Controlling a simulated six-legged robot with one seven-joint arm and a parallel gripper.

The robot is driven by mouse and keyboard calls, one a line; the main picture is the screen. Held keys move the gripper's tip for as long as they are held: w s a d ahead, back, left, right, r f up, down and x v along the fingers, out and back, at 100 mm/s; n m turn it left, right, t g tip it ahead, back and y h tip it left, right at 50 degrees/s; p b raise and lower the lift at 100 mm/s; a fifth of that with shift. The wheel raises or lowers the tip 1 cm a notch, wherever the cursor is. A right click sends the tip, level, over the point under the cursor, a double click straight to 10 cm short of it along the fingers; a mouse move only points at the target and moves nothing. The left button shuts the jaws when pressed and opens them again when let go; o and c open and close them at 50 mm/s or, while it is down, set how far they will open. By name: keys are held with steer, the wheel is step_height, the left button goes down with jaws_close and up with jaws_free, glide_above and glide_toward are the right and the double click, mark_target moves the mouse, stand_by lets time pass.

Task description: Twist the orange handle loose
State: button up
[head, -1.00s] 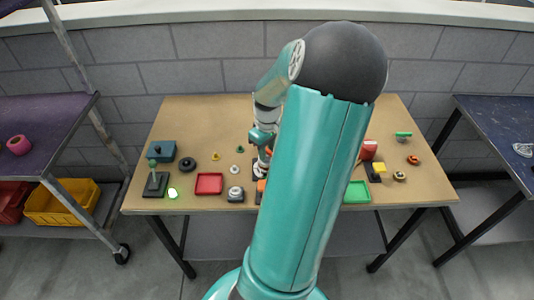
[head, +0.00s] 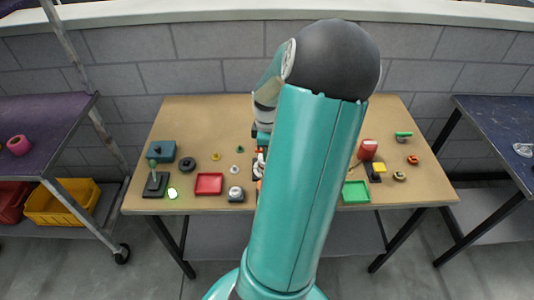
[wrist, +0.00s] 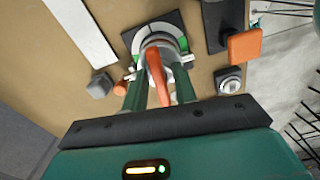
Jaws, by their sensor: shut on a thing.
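In the wrist view an orange handle (wrist: 158,80) stands out of a round grey and white fitting with a green ring, on a dark square plate (wrist: 133,38). My gripper (wrist: 158,70) has its two green fingers on either side of the handle and is shut on it. The handle's near end sticks out between the fingers toward the palm. Where the fingers touch it is partly hidden. In the head view my own arm hides the handle and most of the gripper.
An orange square piece (wrist: 244,45) and a silver knob (wrist: 229,84) lie right of the fitting; a grey block (wrist: 99,86) and a white strip (wrist: 80,30) lie left. On the table a red tray (head: 208,194) and a green tray (head: 356,202) flank my arm. A red can (head: 367,150) stands at right.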

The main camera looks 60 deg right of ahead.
steer(key=shift+n, duration=2.4)
steer(key=o, duration=0.6)
steer(key=shift+r, duration=3.8)
